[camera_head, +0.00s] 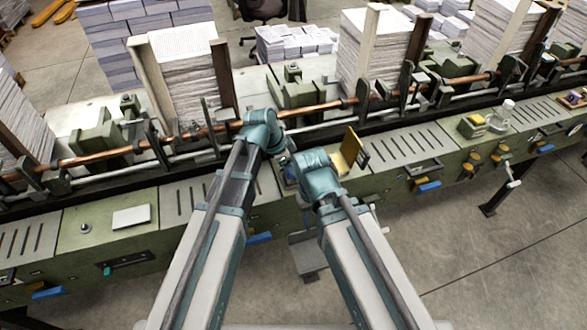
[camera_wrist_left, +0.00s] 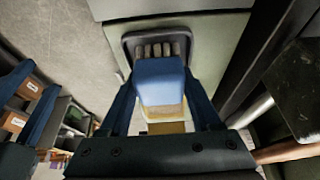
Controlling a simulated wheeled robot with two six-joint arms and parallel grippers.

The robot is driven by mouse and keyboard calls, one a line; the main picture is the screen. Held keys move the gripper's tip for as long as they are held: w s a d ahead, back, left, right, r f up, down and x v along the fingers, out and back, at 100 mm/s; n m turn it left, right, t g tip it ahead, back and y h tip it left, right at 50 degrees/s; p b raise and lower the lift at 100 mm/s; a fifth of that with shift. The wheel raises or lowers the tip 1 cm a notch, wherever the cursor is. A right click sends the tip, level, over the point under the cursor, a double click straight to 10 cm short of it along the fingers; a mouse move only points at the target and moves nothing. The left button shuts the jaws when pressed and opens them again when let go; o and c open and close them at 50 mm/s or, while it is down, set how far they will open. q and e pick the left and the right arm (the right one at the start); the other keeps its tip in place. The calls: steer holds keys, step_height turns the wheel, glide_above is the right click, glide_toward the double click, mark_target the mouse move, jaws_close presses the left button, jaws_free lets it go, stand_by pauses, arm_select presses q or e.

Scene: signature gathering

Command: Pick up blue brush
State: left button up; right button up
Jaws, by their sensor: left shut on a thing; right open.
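In the left wrist view the blue brush (camera_wrist_left: 160,78) has a blue block body with a pale lower part. My left gripper (camera_wrist_left: 160,84) is shut on it, with one dark blue finger along each side. The brush is over a dark shallow tray (camera_wrist_left: 123,45) with grey-brown finger-like shapes at its far end; I cannot tell whether it touches the tray. In the head view my wrists hide the brush. My right gripper (camera_wrist_left: 40,80) is open, and its two dark fingers show at the left of the left wrist view.
The green machine bench (camera_head: 72,228) runs across the head view, with a copper rod (camera_head: 85,157) and clamps behind. Paper stacks (camera_head: 187,75) stand at the back. A yellow upright piece (camera_head: 351,149) is close right of my right wrist. A clear bottle (camera_head: 499,116) stands farther right.

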arm_select(q)
step_height(320, 180, up, 10)
steer(key=p, duration=0.9)
steer(key=shift+f, duration=0.1)
steer(key=o, duration=0.7)
steer(key=shift+d, duration=0.1)
steer(key=c, duration=0.5)
steer(key=w+d, duration=0.1)
steer(key=d, duration=0.2)
steer(key=w+d+f, duration=0.1)
steer(key=d, duration=0.2)
steer(key=w+d+b, duration=0.1)
steer(key=d, duration=0.2)
steer(key=shift+w+d+f, duration=0.1)
steer(key=shift+d+f, duration=0.15)
steer(key=shift+d, duration=0.1)
